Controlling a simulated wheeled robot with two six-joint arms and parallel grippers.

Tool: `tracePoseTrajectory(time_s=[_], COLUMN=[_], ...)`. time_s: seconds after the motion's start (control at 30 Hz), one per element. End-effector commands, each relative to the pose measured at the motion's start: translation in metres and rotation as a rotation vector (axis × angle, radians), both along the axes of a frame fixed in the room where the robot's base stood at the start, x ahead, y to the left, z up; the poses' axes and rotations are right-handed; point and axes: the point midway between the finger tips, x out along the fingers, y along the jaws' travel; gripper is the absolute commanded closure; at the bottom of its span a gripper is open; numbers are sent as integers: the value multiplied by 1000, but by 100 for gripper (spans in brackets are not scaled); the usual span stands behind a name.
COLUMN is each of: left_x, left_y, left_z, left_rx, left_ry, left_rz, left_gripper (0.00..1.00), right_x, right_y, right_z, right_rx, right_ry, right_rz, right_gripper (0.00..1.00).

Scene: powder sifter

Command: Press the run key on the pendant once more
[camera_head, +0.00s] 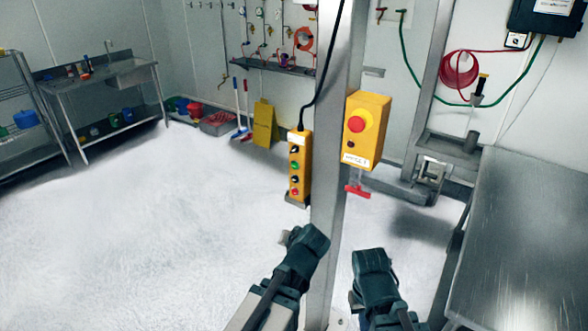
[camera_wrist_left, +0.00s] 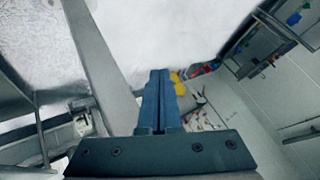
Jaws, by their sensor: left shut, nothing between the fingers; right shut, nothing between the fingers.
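The yellow pendant (camera_head: 299,165) hangs upright on the left side of the steel post in the head view, a black cable rising from its top. Its face carries a column of buttons, with a green one (camera_head: 294,166) near the middle and a red one (camera_head: 295,192) at the bottom. Their labels are too small to read. My left gripper (camera_wrist_left: 160,75) is shut and empty in the left wrist view. In the head view, it is below the pendant and apart from it. My right gripper (camera_head: 370,258) is shut and empty, right of the post.
The steel post (camera_head: 329,180) stands between my grippers. A yellow box (camera_head: 363,145) with a red mushroom button (camera_head: 354,121) is on its right side, a red handle (camera_head: 357,190) below. A steel table (camera_head: 530,230) fills the right. The pale floor at left is clear.

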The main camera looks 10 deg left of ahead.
Motion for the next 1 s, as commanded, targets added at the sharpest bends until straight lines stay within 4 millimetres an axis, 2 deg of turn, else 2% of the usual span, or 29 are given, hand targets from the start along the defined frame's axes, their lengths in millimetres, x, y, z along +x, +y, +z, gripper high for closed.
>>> tracePoseTrajectory(time_s=[0.1, 0.2, 0.3, 0.43, 0.63, 1.0], left_x=[35, 59, 78, 92, 100, 101], left_y=[31, 49, 61, 66, 67, 66], left_z=[28, 55, 80, 101, 113, 114], left_rx=[83, 151, 210, 258, 288, 290], left_ry=[-185, -329, -445, -537, -590, -593], left_rz=[1, -27, -75, -135, -183, -188], left_gripper=[100, 100, 100, 100, 100, 100], right_x=[0, 0, 0, 0, 0, 0], right_y=[0, 0, 0, 0, 0, 0], right_z=[-5, -8, -10, -12, -13, -12], right_rx=[0, 0, 0, 0, 0, 0], right_ry=[0, 0, 0, 0, 0, 0], right_rz=[0, 0, 0, 0, 0, 0], right_gripper=[100, 100, 100, 100, 100, 100])
